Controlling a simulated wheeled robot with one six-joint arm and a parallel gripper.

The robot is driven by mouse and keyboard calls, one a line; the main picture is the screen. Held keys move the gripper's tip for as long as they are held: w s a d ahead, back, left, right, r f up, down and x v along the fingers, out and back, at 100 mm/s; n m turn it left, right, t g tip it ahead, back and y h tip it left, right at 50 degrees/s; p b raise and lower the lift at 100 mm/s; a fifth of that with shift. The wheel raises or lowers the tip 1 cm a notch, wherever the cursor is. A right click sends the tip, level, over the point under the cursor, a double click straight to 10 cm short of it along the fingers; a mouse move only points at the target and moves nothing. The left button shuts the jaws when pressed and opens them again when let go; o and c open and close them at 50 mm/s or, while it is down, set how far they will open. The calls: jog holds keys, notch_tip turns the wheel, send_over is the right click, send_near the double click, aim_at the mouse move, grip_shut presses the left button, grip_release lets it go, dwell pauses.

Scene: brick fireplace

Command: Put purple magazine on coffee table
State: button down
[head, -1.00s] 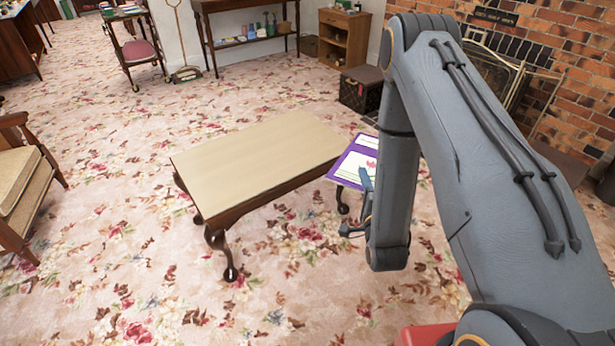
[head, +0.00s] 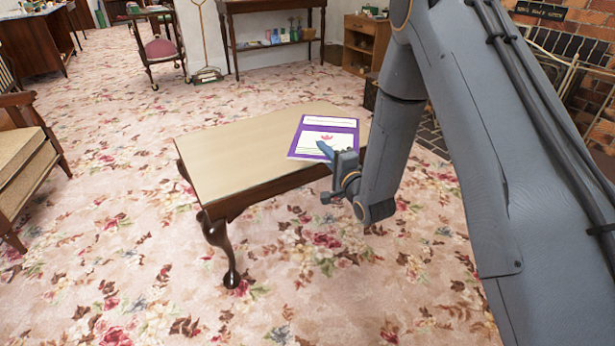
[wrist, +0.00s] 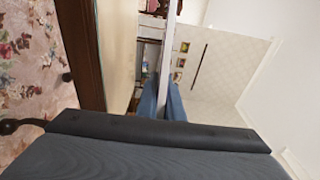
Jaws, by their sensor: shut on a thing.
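The purple magazine (head: 326,136) has a purple border and white panels with a small red figure. My gripper (head: 325,155) is shut on its near edge. In the head view the magazine overlaps the right end of the coffee table (head: 225,160); I cannot tell from there whether it touches the top. In the wrist view the magazine (wrist: 166,45) shows edge-on between the blue fingertips (wrist: 162,103), with the tabletop (wrist: 117,50) beside it and a gap between them. The table has a pale bare top and dark curved legs.
A wooden armchair (head: 25,155) stands at the left. A trolley (head: 160,48), a shelf table (head: 275,35) and a small cabinet (head: 365,42) stand at the back. The brick fireplace (head: 570,60) is at the right. Flowered carpet around the table is clear.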

jog(key=shift+n+g+y, duration=0.5)
jog(key=shift+n+y, duration=0.2)
jog(key=shift+y, duration=0.2)
jog(key=w+a+b, duration=0.1)
jog(key=w+a+f+b, duration=0.1)
jog(key=a+b, duration=0.1)
jog(key=w+a+f+b, duration=0.1)
jog(key=a+b, duration=0.1)
jog(key=shift+f, duration=0.15)
jog(key=shift+a+f, duration=0.15)
notch_tip(320, 180, down, 10)
jog(key=b, duration=0.3)
jog(key=shift+r+b, duration=0.2)
jog(key=shift+b, duration=0.15)
jog(key=shift+f, duration=0.1)
jog(key=c, duration=1.9)
grip_release()
